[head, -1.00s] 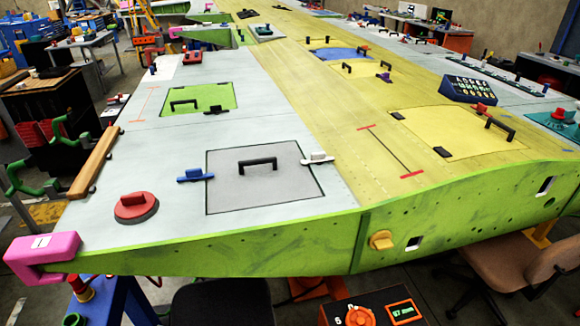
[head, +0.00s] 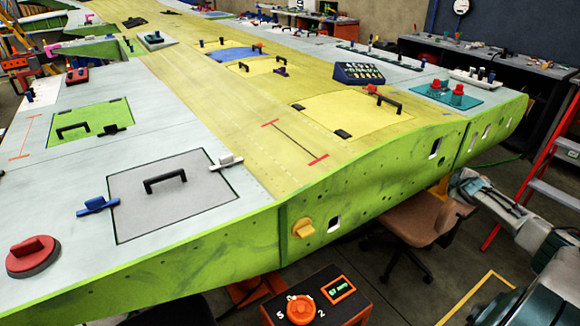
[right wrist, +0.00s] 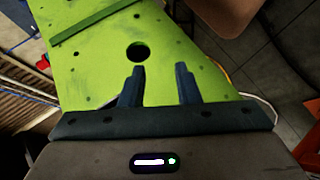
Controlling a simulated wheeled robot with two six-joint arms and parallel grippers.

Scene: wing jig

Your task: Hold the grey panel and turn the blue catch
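The grey panel (head: 172,208) lies flat in the wing's pale upper skin in the head view, with a dark outline and a black bar handle (head: 165,181) on it. The blue catch (head: 97,206) is at the panel's left edge, its bar lying across the outline. A white catch (head: 226,162) lies at the panel's right edge. My right gripper (right wrist: 160,72) shows in the right wrist view, open and empty, its two fingers apart in front of a green surface with a round hole. My left gripper is not in view.
A red knob (head: 33,254) stands left of the blue catch. A green panel (head: 92,124) with a black handle is farther back. An orange-dial box (head: 318,298) stands below the wing's front edge. A brown chair (head: 420,212) and red ladder (head: 545,170) are to the right.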

